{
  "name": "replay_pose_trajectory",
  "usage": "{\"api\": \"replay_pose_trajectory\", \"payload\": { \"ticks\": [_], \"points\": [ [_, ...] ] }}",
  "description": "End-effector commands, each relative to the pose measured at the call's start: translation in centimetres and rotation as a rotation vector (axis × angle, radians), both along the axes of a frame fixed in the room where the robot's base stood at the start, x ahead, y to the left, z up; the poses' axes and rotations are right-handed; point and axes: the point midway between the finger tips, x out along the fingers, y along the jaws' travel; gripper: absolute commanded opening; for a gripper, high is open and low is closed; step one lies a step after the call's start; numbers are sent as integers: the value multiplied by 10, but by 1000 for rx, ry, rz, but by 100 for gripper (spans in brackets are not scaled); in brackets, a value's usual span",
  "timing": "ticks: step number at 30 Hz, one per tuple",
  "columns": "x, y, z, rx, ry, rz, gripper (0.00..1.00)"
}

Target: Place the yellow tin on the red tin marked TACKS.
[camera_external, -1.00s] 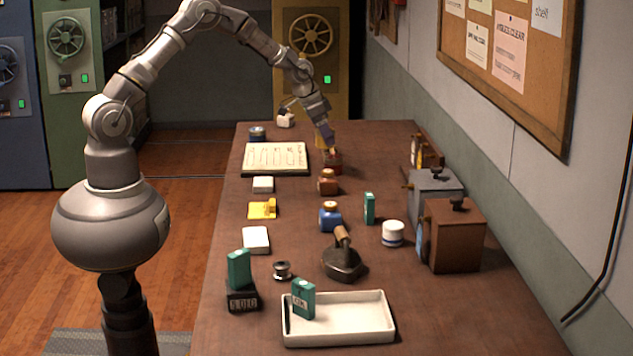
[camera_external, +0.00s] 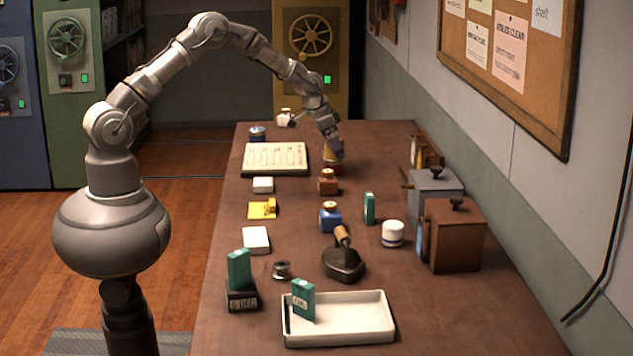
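The red tin (camera_external: 333,169) stands on the far part of the table, to the right of the open ledger. Its marking is too small to read. The yellow tin (camera_external: 328,153) is at my gripper (camera_external: 336,156), directly above the red tin and seemingly touching or nearly touching its top. My gripper points down and appears shut on the yellow tin. The fingers cover much of it, so any gap between the tins cannot be made out.
A brown jar (camera_external: 328,183) stands just in front of the red tin. Two boxes with cranks, a brown one (camera_external: 455,238) and a grey one (camera_external: 432,190), line the right side.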

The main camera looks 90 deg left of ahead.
Motion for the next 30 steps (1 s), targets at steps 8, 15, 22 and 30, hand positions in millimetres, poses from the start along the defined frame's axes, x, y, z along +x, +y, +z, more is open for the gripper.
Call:
{"api": "replay_pose_trajectory", "payload": {
  "ticks": [8,15,22,30],
  "points": [
    [0,0,1,0,0,0,92],
    [-11,-1,34,1,-1,0,92],
    [-32,-5,85,1,-2,1,92],
    [-45,-7,113,0,-1,0,92]
  ]
}}
